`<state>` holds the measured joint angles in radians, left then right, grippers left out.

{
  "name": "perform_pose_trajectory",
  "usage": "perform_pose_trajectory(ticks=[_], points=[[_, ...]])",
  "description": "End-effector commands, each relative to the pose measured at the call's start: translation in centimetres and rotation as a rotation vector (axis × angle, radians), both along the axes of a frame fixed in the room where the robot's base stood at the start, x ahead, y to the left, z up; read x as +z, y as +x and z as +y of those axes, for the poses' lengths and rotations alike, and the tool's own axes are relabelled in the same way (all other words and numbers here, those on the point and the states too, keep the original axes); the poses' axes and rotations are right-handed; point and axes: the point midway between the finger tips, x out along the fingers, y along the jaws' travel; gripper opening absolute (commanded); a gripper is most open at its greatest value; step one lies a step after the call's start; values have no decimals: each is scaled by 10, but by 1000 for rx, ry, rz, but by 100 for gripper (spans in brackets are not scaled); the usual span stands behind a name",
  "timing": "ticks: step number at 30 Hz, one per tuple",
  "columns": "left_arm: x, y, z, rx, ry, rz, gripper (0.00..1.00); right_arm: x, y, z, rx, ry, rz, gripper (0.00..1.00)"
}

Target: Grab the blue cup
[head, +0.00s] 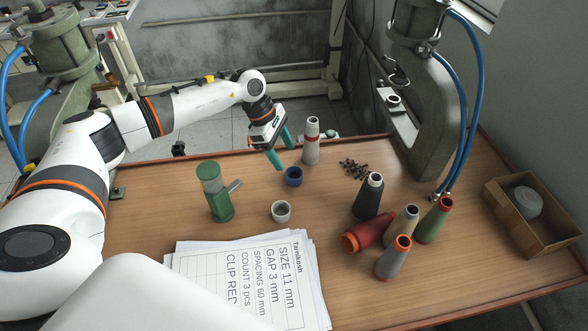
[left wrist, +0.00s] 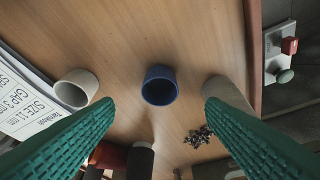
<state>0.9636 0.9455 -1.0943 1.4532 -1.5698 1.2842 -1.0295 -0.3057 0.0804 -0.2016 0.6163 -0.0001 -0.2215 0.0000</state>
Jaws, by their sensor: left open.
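The blue cup (head: 293,177) stands upright on the wooden table, towards the back middle. In the left wrist view the blue cup (left wrist: 160,86) shows between the two green fingers, beyond their tips. My left gripper (head: 281,157) is above and just behind the cup in the head view, pointing down, with its green fingers apart and nothing between them. In the left wrist view the open left gripper (left wrist: 160,103) shows both fingers. I cannot tell the exact gap between fingertips and cup. My right gripper is not in view.
A white cup (head: 281,211) stands nearer than the blue one. A white cone spool (head: 311,141) stands close right of the gripper. Several thread cones, dark clips (head: 354,168), a green dispenser (head: 216,192) and paper sheets (head: 250,275) surround the area. A cardboard box (head: 560,230) is at right.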

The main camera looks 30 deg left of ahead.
Motion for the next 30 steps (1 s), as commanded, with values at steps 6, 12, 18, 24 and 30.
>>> perform_pose_trajectory(ticks=[6, 12, 18, 24, 30], points=[[-24, 2, -11, -1, 0, 0, 65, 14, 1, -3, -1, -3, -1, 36], [-38, 2, -19, -2, -1, 4, 65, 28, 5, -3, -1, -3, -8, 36], [-66, 4, -30, 0, 0, 1, 65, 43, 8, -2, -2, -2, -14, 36], [-76, 5, -33, -1, 0, -1, 65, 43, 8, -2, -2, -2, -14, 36], [-76, 5, -32, -1, 0, -1, 55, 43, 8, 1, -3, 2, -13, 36]])
